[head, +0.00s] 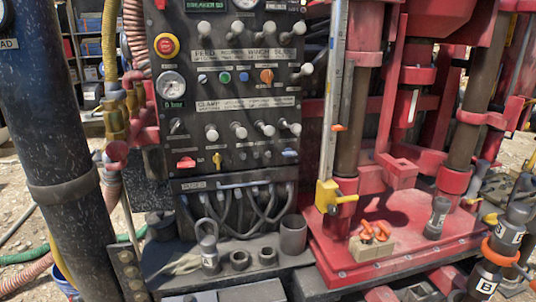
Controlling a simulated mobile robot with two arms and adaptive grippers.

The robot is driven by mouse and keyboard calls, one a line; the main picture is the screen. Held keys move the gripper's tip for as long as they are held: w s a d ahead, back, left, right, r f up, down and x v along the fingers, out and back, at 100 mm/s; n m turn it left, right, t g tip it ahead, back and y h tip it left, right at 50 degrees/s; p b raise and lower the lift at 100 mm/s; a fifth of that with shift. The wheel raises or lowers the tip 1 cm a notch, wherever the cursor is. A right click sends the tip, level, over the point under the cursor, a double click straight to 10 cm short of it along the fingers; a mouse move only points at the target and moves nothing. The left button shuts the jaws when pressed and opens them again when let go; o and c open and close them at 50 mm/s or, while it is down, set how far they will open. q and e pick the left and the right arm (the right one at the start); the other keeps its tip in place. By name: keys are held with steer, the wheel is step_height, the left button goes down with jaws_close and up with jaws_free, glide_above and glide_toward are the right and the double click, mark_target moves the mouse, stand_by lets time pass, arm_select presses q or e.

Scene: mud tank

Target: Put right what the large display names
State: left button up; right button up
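No large display with a readable message shows in the head view. A dark control panel (225,95) stands upright in the middle. It carries levers, coloured knobs, a red-and-yellow stop button (166,46), a pressure gauge (172,85) and a small green readout (172,105) that seems to read 0 bar. Another small display (204,5) is cut off by the top edge. The lower panel row has a red handle (186,163) and a yellow lever (217,161). Neither of my grippers can be made out.
A yellow clamp (330,197) sits on a vertical scale beside the red rig (400,170). Orange-handled items (374,232) lie on a tan block on the red base. A steel cup (293,234) stands below the cables. Black cylinders marked B (485,279) stand lower right. A thick dark pipe (60,130) fills the left.

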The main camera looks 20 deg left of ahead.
arm_select(q)
jaws_close()
stand_by(1.3)
